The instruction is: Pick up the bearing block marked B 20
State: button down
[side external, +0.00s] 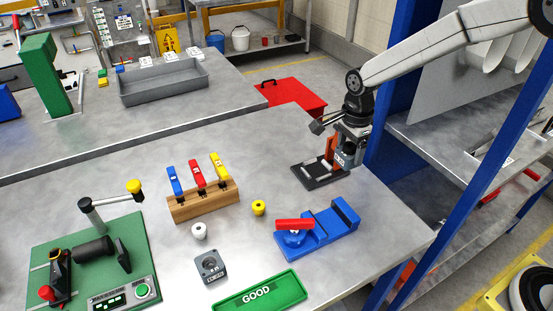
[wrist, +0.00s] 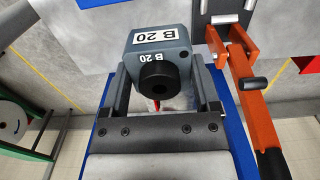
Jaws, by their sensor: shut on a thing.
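The grey bearing block marked B 20 (wrist: 158,48) is between the jaws of my gripper (wrist: 162,92) in the wrist view, with its white label readable. A round black part (wrist: 158,84) shows at its near face. In the side view my gripper (side external: 350,133) is at the right of the bench, shut on the block (side external: 345,157). The block is at the dark fixture (side external: 322,180) with the orange lever (side external: 332,148). I cannot tell whether it touches the fixture. A second grey block (side external: 210,267) lies at the bench's front middle, its label too small to read.
A blue fixture (side external: 335,222) with a red bar stands in front of my gripper. A green GOOD tray (side external: 262,292), a wooden rack (side external: 203,203) and a green-based press (side external: 60,245) stand further left. A blue post (side external: 390,90) is close on the right.

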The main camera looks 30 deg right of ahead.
jog(key=shift+s+d+r, duration=0.1)
jog(key=shift+s+r, duration=0.3)
jog(key=shift+s, duration=0.45)
jog(key=shift+s+r, duration=0.4)
jog(key=shift+s, duration=0.45)
